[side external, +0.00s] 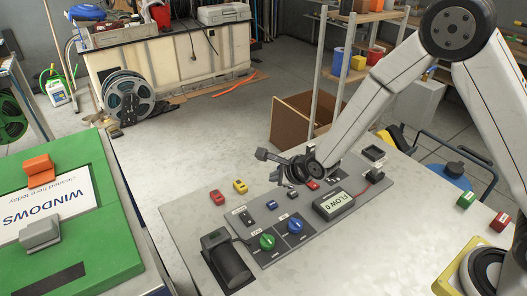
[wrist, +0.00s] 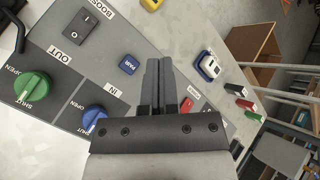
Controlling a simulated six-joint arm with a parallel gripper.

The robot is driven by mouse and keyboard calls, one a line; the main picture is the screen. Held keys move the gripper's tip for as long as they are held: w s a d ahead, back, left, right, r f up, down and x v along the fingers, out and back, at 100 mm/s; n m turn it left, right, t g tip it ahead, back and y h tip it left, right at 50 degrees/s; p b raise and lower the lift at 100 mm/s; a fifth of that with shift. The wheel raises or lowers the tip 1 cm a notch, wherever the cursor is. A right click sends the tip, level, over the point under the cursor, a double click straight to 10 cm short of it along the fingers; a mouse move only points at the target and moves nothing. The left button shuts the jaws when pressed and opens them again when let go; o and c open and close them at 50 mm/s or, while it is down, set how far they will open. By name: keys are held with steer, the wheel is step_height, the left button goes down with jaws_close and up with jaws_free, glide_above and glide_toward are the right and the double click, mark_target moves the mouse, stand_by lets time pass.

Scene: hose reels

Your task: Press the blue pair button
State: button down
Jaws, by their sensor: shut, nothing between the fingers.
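The blue pair button (wrist: 128,64) is a small rounded block marked PAIR on the grey panel, left of my fingertips in the wrist view. In the side view it appears as a small blue block (side external: 271,204) between the rocker switch and the blue knob. My gripper (wrist: 160,64) is shut and empty, with its two fingers together. In the side view my gripper (side external: 262,155) hangs above the far side of the panel, apart from the button. The fingers hide part of the panel in the wrist view.
Red (side external: 217,197) and yellow (side external: 240,186) blocks sit beyond the panel.

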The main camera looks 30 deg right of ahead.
mark_target(275, 205)
steer(key=shift+f, duration=3.65)
steer(key=shift+f, duration=0.85)
stand_by(0.4)
steer(key=shift+r, duration=0.8)
steer(key=shift+r, duration=0.15)
steer(key=shift+r, duration=2.4)
